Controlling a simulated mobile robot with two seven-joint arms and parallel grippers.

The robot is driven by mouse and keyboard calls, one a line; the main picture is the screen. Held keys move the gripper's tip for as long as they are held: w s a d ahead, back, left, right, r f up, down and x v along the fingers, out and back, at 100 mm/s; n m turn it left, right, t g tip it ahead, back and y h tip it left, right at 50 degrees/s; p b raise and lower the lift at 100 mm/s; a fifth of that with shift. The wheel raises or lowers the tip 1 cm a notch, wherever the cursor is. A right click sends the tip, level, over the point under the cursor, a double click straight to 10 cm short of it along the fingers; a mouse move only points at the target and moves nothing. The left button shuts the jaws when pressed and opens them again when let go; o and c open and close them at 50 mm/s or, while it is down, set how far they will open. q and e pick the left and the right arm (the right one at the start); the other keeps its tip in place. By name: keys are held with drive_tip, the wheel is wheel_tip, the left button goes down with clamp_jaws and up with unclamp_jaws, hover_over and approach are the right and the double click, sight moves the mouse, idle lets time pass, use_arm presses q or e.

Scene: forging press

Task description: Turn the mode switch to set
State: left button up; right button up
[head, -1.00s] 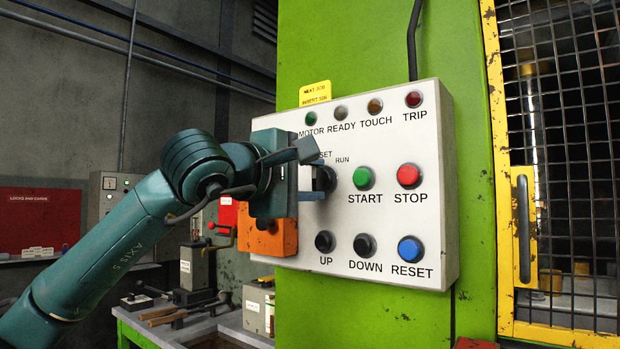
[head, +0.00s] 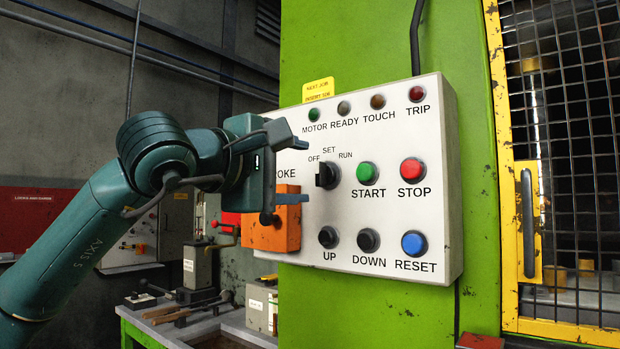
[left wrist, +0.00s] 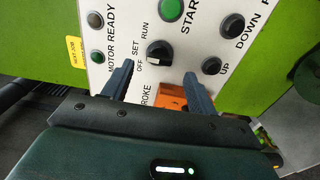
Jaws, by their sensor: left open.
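The mode switch (head: 326,175) is a black rotary knob on the white control panel (head: 290,257), with OFF, SET and RUN printed in an arc above it. My left gripper (head: 306,171) is open and empty, just left of the knob and apparently backed off from the panel. In the left wrist view, the mode switch (left wrist: 159,53) shows beyond and between the spread fingers of the left gripper (left wrist: 159,70). A small pale mark shows on the knob, but I cannot tell for sure which label it points to. My right gripper is not in view.
Green START (head: 367,173) and red STOP (head: 411,170) buttons sit right of the switch, with the black UP button (head: 328,237) below. An orange box (head: 272,235) lies close under my gripper. A yellow-framed mesh guard (head: 565,130) stands to the right.

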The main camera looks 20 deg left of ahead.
use_arm(q)
drive_tip(key=v, duration=0.8)
drive_tip(key=shift+s+b, duration=0.25)
drive_tip(key=shift+b, duration=0.2)
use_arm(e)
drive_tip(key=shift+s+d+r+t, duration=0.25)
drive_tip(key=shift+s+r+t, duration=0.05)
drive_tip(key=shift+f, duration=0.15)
